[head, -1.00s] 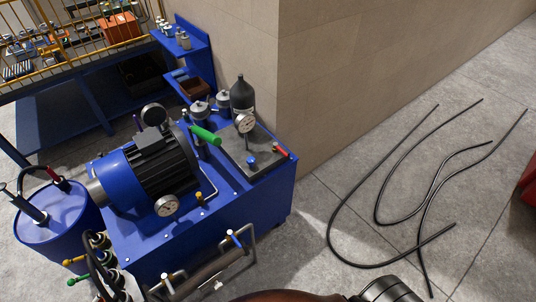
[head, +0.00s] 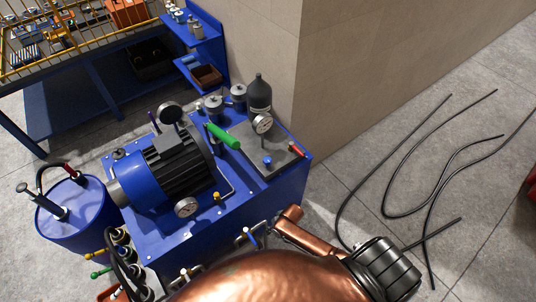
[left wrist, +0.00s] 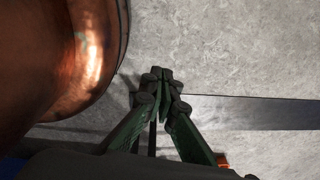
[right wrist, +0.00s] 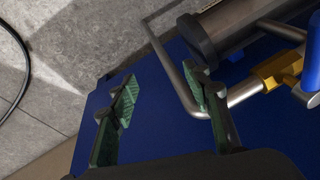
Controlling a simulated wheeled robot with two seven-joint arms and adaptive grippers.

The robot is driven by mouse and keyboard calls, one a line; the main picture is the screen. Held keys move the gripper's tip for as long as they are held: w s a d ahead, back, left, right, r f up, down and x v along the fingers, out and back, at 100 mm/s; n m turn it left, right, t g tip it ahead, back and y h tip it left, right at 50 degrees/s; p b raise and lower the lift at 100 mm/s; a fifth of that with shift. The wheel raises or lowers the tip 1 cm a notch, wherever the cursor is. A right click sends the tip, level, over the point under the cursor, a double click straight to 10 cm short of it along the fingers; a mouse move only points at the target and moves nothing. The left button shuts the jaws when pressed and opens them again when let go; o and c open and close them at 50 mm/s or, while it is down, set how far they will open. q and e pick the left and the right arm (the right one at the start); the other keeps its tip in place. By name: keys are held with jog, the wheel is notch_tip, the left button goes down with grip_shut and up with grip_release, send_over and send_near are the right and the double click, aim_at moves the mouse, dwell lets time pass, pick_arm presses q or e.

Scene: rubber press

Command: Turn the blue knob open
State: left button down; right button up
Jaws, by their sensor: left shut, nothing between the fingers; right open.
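A small blue knob (head: 267,161) stands on the grey plate on top of the blue press unit (head: 245,190), below a round gauge, in the head view. A blue-handled valve (head: 250,237) sits on the pipework at the unit's front. In the right wrist view a blue part (right wrist: 313,55) beside a brass fitting shows at the right edge. My right gripper (right wrist: 160,88) is open there, above the blue surface with a bent grey pipe behind it. Its fingers are not clear in the head view. My left gripper (left wrist: 160,75) is shut and empty, over grey floor.
A green handle (head: 223,136) and a red handle (head: 297,149) stick out near the knob. A blue motor (head: 160,175) is on the unit's left. Black hoses (head: 400,208) lie on the floor at right. A wall corner (head: 297,60) rises behind the unit.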

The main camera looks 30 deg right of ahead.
jog(key=w+a+r+p, duration=0.1)
jog(key=w+a+r, duration=0.2)
jog(key=r, duration=0.6)
jog(key=w+a+r+p, duration=0.2)
jog(key=w+a+r, duration=0.1)
jog(key=r, duration=0.5)
notch_tip(320, 180, up, 18)
jog(key=m+g+h+p, duration=0.1)
jog(key=m+g+h, duration=0.15)
jog(key=m, duration=0.75)
send_over(267, 159)
jog(key=shift+s+r+y, duration=0.15)
jog(key=shift+r+y, duration=0.05)
jog(key=shift+y, duration=0.25)
jog(key=shift+f, duration=0.2)
notch_tip(267, 159, down, 7)
jog(key=shift+f, duration=0.1)
pick_arm(q)
jog(key=shift+t, duration=0.3)
jog(key=w+r, duration=0.1)
jog(key=r, duration=0.1)
jog(key=w+r, duration=0.2)
jog(key=shift+w+d+r, duration=0.1)
jog(key=shift+w+d, duration=0.05)
jog(key=shift+w, duration=0.1)
pick_arm(e)
jog(key=shift+c, duration=0.6)
